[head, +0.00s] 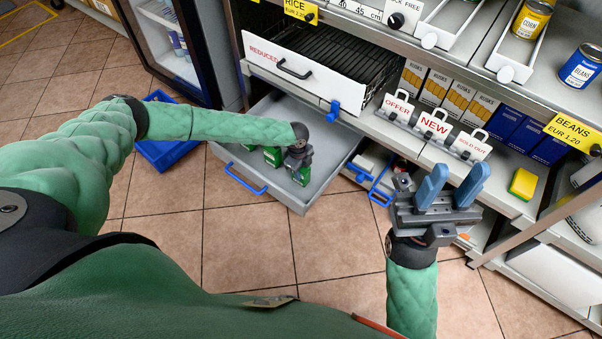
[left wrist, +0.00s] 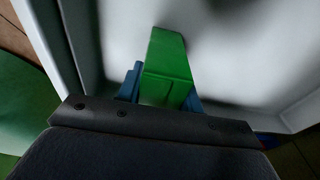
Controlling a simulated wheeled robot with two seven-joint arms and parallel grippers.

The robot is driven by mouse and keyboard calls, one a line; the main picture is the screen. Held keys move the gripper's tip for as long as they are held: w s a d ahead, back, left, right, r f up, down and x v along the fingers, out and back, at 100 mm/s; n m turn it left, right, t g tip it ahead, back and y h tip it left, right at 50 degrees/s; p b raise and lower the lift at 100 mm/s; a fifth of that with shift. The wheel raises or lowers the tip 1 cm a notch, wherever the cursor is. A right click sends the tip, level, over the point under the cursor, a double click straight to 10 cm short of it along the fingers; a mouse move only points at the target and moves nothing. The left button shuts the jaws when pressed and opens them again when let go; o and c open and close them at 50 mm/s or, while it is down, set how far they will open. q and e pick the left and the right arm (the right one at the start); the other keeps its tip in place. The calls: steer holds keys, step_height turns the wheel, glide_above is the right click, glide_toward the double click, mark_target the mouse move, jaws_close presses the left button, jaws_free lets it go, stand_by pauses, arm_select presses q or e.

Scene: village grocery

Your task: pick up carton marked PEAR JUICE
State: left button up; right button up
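A green carton (left wrist: 167,72) stands between the two blue fingers of my left gripper (left wrist: 163,88) in the left wrist view. I see no gap on either side, so the gripper looks shut on it. Its marking cannot be read. In the head view my left gripper (head: 299,157) points down into the open grey drawer, with the lower part of this carton (head: 301,176) showing below it. More green cartons (head: 272,157) stand to its left in the drawer, partly hidden by my arm. My right gripper (head: 447,190) is open and empty, in front of the shelf.
The pulled-out drawer (head: 335,149) has walls all round and a blue handle (head: 246,180). Above it is a drawer marked REDUCED (head: 300,76). A blue crate (head: 163,152) sits on the floor at left. A yellow-green sponge (head: 522,184) lies on the right shelf. Open floor lies in front.

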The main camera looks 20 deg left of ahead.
arm_select(q)
steer(key=shift+c, duration=1.2)
steer(key=shift+r, duration=0.2)
